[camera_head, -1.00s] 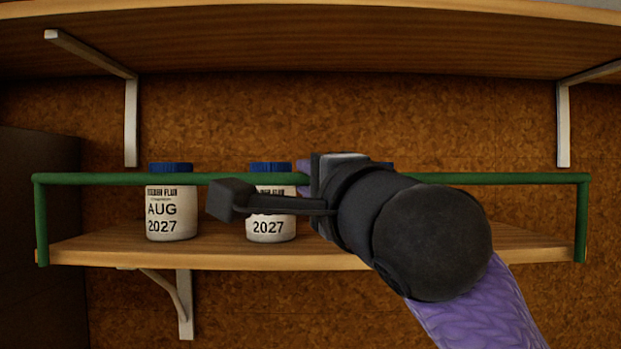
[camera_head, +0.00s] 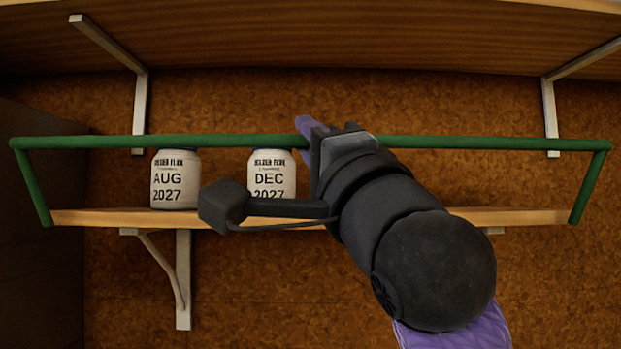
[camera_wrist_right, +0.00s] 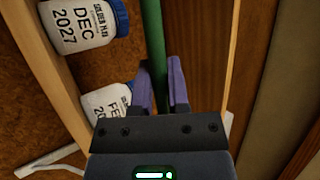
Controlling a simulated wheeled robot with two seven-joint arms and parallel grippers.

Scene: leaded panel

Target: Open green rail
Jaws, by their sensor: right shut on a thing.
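The green rail (camera_head: 220,141) runs across the front of the lower shelf, with a side arm at each end reaching down to the shelf's front corners. Its side arms slant outward, so the bar stands in front of the shelf edge. My right gripper (camera_head: 308,128) is shut on the bar near its middle. In the right wrist view the purple fingers (camera_wrist_right: 162,88) sit on both sides of the rail (camera_wrist_right: 154,35). My left gripper is not in view.
White jars stand on the shelf (camera_head: 105,217): one marked AUG 2027 (camera_head: 175,180), one marked DEC 2027 (camera_head: 272,172). A third jar (camera_wrist_right: 106,101) shows in the wrist view, hidden by my arm in the head view. An upper shelf (camera_head: 330,45) hangs above.

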